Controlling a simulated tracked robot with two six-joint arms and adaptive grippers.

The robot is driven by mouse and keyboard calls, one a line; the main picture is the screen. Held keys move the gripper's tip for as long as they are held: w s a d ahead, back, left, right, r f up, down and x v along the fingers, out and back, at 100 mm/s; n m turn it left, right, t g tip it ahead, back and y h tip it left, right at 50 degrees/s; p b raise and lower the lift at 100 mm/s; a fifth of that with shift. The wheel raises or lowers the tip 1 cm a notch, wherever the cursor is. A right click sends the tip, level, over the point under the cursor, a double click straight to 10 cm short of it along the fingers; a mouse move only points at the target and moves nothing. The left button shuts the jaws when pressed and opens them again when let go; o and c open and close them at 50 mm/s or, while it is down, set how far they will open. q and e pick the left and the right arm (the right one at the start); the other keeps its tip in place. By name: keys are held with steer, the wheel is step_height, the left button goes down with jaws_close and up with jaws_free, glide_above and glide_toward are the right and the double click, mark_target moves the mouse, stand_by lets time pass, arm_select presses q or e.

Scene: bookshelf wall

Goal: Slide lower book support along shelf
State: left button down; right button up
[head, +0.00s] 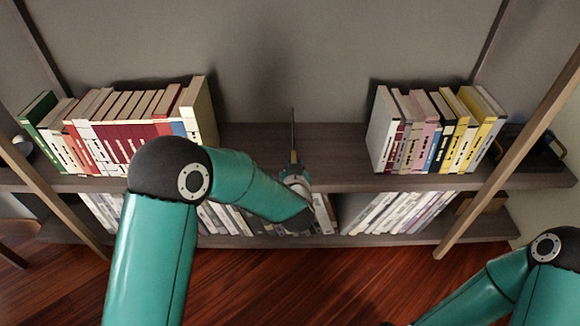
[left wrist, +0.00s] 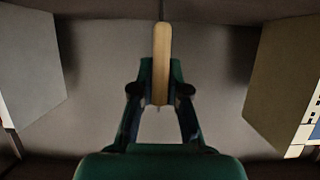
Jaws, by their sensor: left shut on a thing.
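The book support (head: 292,132) shows in the head view as a thin dark upright, nearly edge-on. It stands in the gap between two groups of books on the upper of the two visible shelves. Its light wooden edge (left wrist: 161,50) is upright in the middle of the left wrist view. My left gripper (head: 294,168) is at its front edge. In the left wrist view the fingers (left wrist: 161,88) are shut on the wooden edge, one on each side. The support's lower part is hidden behind the gripper. My right gripper is out of view; only its arm shows at lower right.
A book row (head: 125,120) stands left of the gap and another (head: 435,130) stands right. The shelf board (head: 340,150) is bare on both sides of the support. More books (head: 395,213) fill the shelf below. Slanted wooden posts (head: 510,150) stand in front.

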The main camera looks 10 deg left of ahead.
arm_select(q)
steer(key=shift+w+a+r, duration=0.1)
steer(key=c, duration=1.2)
jaws_free()
steer(key=shift+o, duration=0.2)
steer(key=shift+s, duration=0.2)
steer(key=v, duration=1.1)
steer(key=shift+s+d, duration=0.2)
steer(key=shift+s, duration=0.15)
